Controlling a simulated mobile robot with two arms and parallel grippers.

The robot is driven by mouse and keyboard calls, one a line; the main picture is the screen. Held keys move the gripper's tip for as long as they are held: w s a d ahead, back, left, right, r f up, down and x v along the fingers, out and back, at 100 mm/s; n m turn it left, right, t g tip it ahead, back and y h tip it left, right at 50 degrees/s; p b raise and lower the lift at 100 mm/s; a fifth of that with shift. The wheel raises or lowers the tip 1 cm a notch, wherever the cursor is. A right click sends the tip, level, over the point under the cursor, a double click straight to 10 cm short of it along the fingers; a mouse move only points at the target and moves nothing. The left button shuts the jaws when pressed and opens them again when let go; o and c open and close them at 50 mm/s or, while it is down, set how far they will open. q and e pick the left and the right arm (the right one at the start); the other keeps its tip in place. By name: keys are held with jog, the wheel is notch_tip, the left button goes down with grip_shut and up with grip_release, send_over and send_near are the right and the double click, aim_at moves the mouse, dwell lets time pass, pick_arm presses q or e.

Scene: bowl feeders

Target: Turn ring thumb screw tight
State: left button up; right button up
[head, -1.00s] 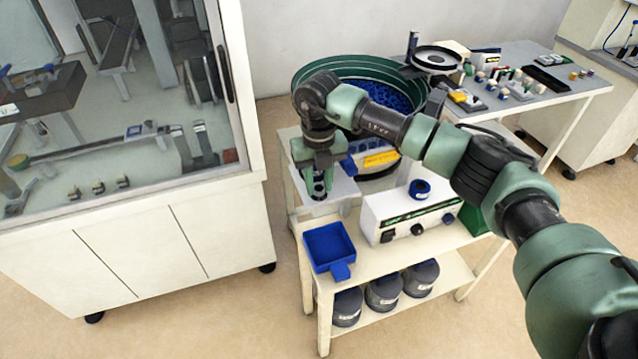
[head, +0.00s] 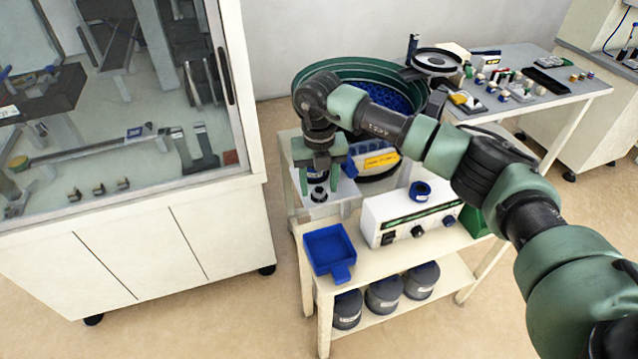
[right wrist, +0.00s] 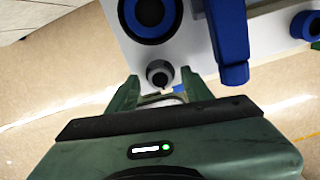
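The thumb screw, a small dark knob with a grey round top (head: 319,194), stands on the light plate (head: 346,197) at the front left of the bowl feeder. It also shows in the right wrist view (right wrist: 159,74). My right gripper (head: 319,169) points down just above the screw, its fingers spread and empty. In the right wrist view the screw shows between the fingertips (right wrist: 160,84), with a gap on both sides. A blue ring with a black centre (right wrist: 150,14) sits on the same plate beyond the screw. My left gripper is not in view.
The green feeder bowl (head: 300,80) with blue parts stands behind. A white control box (head: 378,222) with a blue ring part on top (head: 420,190) is to the right. A blue tray (head: 325,238) sits in front. A glass-fronted cabinet (head: 200,225) stands left.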

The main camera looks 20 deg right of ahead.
aim_at(319, 190)
notch_tip(319, 190, up, 8)
jog(key=shift+f+b, duration=0.1)
jog(key=shift+b, duration=0.7)
